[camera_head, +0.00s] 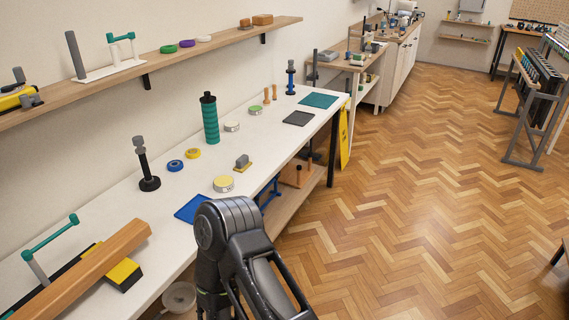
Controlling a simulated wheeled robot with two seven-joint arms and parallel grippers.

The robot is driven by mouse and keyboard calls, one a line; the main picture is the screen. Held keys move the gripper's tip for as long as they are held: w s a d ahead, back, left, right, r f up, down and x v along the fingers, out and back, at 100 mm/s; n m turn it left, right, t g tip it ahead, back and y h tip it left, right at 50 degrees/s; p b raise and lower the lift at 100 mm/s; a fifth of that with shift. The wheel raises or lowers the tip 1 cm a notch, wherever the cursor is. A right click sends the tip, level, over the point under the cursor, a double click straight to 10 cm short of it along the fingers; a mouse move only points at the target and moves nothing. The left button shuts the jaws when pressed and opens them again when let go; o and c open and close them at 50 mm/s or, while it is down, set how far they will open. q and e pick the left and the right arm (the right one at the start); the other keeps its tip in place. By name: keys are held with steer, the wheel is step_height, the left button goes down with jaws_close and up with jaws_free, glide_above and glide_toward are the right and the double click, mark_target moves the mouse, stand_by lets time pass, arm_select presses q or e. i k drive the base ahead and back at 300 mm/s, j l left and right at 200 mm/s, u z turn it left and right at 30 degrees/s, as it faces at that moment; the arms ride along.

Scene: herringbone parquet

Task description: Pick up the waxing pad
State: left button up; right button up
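I cannot tell for certain which thing is the waxing pad. Small round pieces that could be pads lie on the wall shelf: a green one (168,49), a purple one (187,43) and a pale one with a reddish edge (204,38). On the white workbench (110,205) lie a blue ring-like disc (175,165) and a yellow one (193,153). A small grey block on a yellowish base (242,162) stands near the bench's front edge. One black arm of mine rises at the bottom centre, in front of the bench. No gripper fingers show.
The bench also bears a green ribbed bottle (210,118), a black stand (148,168), round tins (223,183), a blue mat (191,208) and a wooden beam (85,270). A yellow floor sign (345,135) stands at its far end.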

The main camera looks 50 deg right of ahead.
mark_target(243, 162)
steer(key=z, duration=1.4)
